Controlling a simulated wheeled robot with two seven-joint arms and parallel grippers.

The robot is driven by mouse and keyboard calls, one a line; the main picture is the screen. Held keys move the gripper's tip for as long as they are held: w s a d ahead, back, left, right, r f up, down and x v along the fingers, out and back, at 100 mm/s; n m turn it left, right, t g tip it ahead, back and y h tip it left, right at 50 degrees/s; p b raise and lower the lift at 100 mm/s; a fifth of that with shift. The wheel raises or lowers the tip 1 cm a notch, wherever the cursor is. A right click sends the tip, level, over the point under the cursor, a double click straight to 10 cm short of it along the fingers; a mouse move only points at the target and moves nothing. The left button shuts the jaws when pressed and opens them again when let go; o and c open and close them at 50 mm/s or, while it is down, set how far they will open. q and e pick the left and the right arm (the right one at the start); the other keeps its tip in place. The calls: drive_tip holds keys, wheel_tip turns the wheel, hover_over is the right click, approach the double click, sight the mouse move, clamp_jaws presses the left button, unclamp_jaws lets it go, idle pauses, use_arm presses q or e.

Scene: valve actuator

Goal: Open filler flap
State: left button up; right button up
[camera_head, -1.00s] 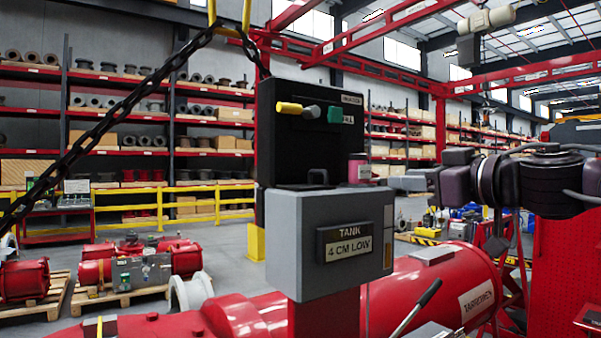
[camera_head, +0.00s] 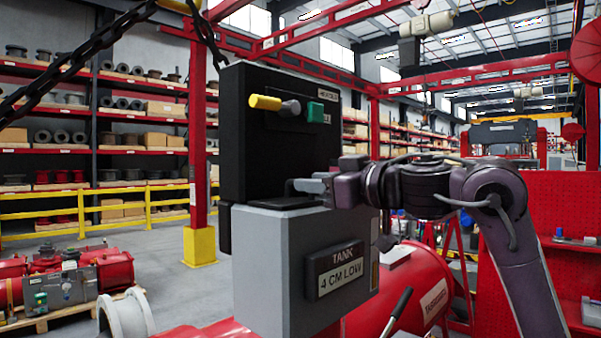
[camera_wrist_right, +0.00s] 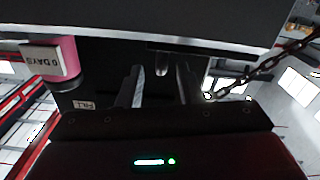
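The grey tank box (camera_head: 268,265) carries a "TANK 4 CM LOW" plate (camera_head: 341,273). The black filler flap with its raised handle (camera_head: 298,184) lies on top of the box, mostly hidden behind my gripper. My right gripper (camera_head: 305,187) reaches in from the right, low over the box top at the flap's handle. My left gripper is not in view.
A pink container (camera_wrist_right: 62,60) stands close beside the fingers. A grey lever (camera_head: 397,308) rises at the lower right. A chain hangs at upper left.

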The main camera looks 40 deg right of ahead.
sight(286, 192)
drive_tip(key=w+p, duration=0.1)
drive_tip(key=w, duration=0.2)
drive_tip(key=shift+w+a, duration=0.15)
drive_tip(key=shift+w, duration=0.1)
drive_tip(key=shift+w+f, duration=0.15)
drive_tip(key=shift+w, duration=0.3)
drive_tip(key=shift+s, duration=0.15)
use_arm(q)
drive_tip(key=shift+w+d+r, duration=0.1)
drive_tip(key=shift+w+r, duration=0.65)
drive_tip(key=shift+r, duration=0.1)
use_arm(e)
drive_tip(key=shift+a, duration=0.1)
clamp_jaws()
